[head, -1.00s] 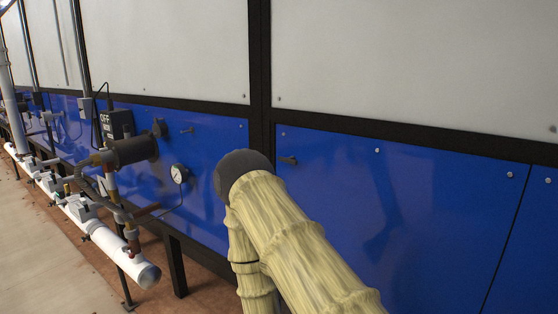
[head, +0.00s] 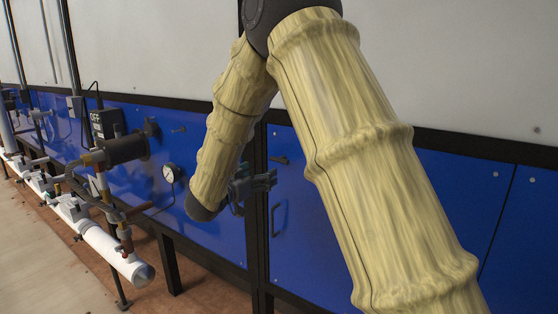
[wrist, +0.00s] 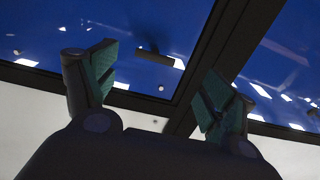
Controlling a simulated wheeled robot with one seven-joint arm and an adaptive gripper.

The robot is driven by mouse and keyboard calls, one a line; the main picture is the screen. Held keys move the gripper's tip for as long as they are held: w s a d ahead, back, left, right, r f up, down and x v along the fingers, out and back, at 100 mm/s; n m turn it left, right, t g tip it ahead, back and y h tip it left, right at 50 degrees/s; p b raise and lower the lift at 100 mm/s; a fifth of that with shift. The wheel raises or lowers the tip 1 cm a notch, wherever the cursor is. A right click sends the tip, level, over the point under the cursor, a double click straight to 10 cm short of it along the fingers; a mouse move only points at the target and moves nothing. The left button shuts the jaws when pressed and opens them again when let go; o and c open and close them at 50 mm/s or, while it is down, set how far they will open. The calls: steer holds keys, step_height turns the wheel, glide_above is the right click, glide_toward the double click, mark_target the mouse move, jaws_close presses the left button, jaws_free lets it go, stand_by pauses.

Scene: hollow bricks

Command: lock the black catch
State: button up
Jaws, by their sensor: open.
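The black catch (head: 279,160) is a small dark lever on the upper left corner of the right blue door, beside the black post. In the head view it lies about level, just above my gripper (head: 262,183). In the wrist view the catch (wrist: 172,61) shows beyond and between the two fingers. My gripper (wrist: 160,85) is open and empty, with green-faced finger pads set wide apart. It appears apart from the catch; the exact gap cannot be told.
A dark pull handle (head: 275,220) is on the blue door (head: 310,250) below the catch. A black post (head: 257,255) divides the panels. To the left are a gauge (head: 171,173), a dark cylinder (head: 125,148) and a white pipe (head: 118,252).

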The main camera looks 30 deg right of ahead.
mark_target(277, 160)
steer(key=shift+m+g, duration=0.3)
steer(key=p+x, duration=0.1)
steer(key=x, duration=0.2)
steer(key=r+p+x, duration=0.1)
steer(key=x, duration=0.3)
steer(key=p+x, duration=0.1)
steer(key=x, duration=0.3)
steer(key=shift+s+r, duration=0.1)
steer(key=shift+r, duration=0.15)
steer(key=shift+c, duration=0.2)
steer(key=c, duration=1.4)
